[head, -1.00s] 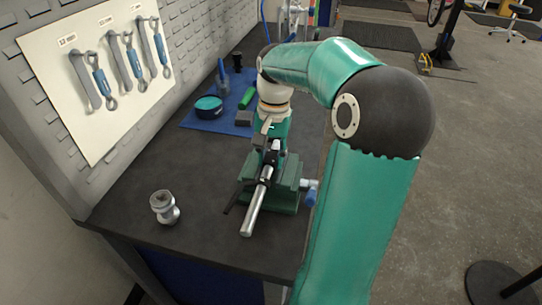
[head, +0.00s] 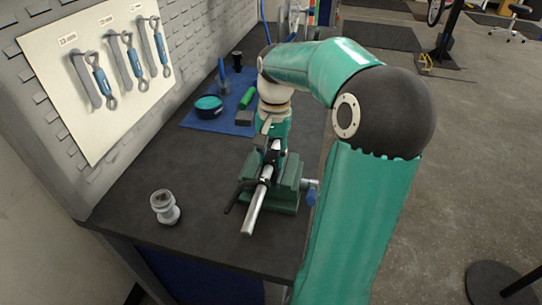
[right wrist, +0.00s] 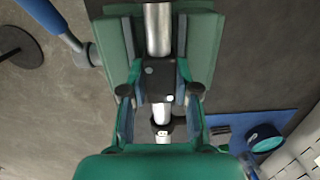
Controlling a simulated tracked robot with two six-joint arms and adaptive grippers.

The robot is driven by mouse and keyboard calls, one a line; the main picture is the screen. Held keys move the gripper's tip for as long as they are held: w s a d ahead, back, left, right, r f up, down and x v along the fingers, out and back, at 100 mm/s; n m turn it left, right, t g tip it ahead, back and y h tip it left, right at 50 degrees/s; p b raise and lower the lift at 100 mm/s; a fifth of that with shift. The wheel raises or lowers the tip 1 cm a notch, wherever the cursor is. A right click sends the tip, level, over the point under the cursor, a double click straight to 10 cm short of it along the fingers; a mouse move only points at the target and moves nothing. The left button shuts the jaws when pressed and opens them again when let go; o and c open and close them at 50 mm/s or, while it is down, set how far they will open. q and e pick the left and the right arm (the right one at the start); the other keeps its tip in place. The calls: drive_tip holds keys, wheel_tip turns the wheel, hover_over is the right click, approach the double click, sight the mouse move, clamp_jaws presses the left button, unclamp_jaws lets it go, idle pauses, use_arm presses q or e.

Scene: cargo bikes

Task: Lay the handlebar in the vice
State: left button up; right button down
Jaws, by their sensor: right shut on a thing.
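The handlebar is a silver tube (head: 256,208) with a black clamp piece and a dark curved part beside it. It slants over the green vice (head: 288,197) near the bench's front. In the right wrist view the tube (right wrist: 158,28) runs between the two green vice jaws (right wrist: 204,45). My right gripper (head: 270,150) reaches down from above and is shut on the handlebar; its fingers (right wrist: 158,95) lie either side of the black clamp piece (right wrist: 157,74). Whether the tube rests on the vice is hidden. My left gripper is not in view.
A silver metal fitting (head: 165,207) stands on the dark bench (head: 130,205) at left. A blue mat (head: 196,119) behind holds a round teal-topped tin (head: 208,106), a green item and other pieces. Wrenches hang on a wall panel (head: 95,75). The vice's blue-ended handle sticks out right.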

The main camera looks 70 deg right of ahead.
drive_tip(key=c, duration=0.9)
unclamp_jaws()
drive_tip(key=shift+s+a+f, duration=0.15)
drive_tip(key=shift+s+f, duration=0.1)
drive_tip(key=shift+f, duration=0.2)
drive_tip(key=shift+o, duration=0.7)
drive_tip(key=shift+w+r, duration=0.1)
drive_tip(key=shift+r, duration=0.05)
drive_tip(key=shift+d+r, duration=0.25)
drive_tip(key=shift+r, duration=0.35)
wheel_tip(320, 180, up, 11)
drive_tip(key=d, duration=0.1)
drive_tip(key=shift+f, duration=0.2)
